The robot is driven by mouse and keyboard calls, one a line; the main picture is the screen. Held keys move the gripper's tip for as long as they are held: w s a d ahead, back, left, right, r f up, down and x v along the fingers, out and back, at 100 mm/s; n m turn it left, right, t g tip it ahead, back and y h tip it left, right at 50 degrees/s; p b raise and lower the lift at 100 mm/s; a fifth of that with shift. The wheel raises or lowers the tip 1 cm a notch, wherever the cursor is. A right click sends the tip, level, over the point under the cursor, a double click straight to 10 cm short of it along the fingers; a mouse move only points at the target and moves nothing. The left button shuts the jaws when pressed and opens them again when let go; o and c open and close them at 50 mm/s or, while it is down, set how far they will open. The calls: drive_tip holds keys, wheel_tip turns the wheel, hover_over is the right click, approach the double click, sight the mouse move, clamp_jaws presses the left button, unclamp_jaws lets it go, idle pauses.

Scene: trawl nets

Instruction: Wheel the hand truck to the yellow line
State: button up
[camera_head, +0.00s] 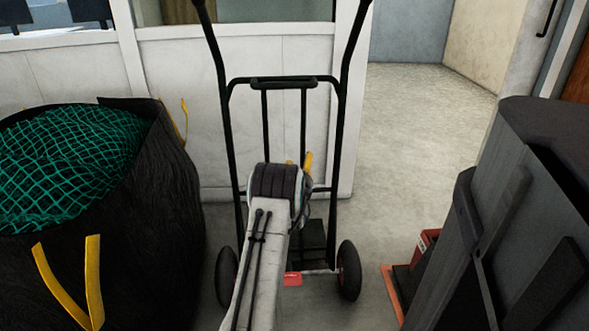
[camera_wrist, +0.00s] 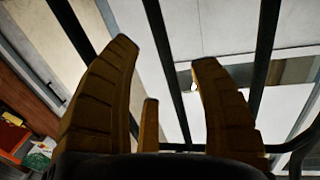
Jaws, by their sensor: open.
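The hand truck (camera_head: 342,135) stands upright in the middle of the head view, with a black tube frame, two tall handles and two black wheels. A short crossbar (camera_head: 283,82) joins its handles. My arm reaches forward over its lower middle and hides part of the frame. My gripper (camera_head: 298,161) is mostly hidden behind my wrist; a yellow finger shows. In the wrist view my gripper (camera_wrist: 165,55) has its yellow fingers spread, with nothing held between them. Black bars of the hand truck (camera_wrist: 168,75) cross behind the fingers. I cannot tell whether they touch. The yellow line is not in view.
A black bag (camera_head: 180,190) with green netting (camera_head: 70,165) and yellow straps stands at left. A large dark grey container (camera_head: 540,200) stands at right, beside a red-orange object (camera_head: 395,290). A white wall (camera_head: 90,75) is behind; open floor (camera_head: 405,150) lies back right.

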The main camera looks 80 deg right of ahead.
sight(304, 155)
drive_tip(key=shift+d, duration=0.15)
drive_tip(key=shift+w+d+f+b, duration=0.1)
drive_tip(key=shift+d+b, duration=0.3)
drive_tip(key=shift+b, duration=0.25)
drive_tip(key=shift+w+d+f+b, duration=0.1)
drive_tip(key=shift+d+b, duration=0.3)
drive_tip(key=shift+b, duration=0.2)
drive_tip(key=d+b, duration=0.3)
drive_tip(key=shift+w+b, duration=0.15)
drive_tip(key=shift+b, duration=0.15)
drive_tip(key=shift+d+r, duration=0.2)
drive_tip(key=shift+d, duration=0.05)
drive_tip(key=shift+w+d, duration=0.15)
drive_tip(key=shift+d, duration=0.8)
drive_tip(key=shift+c, duration=0.3)
clamp_jaws()
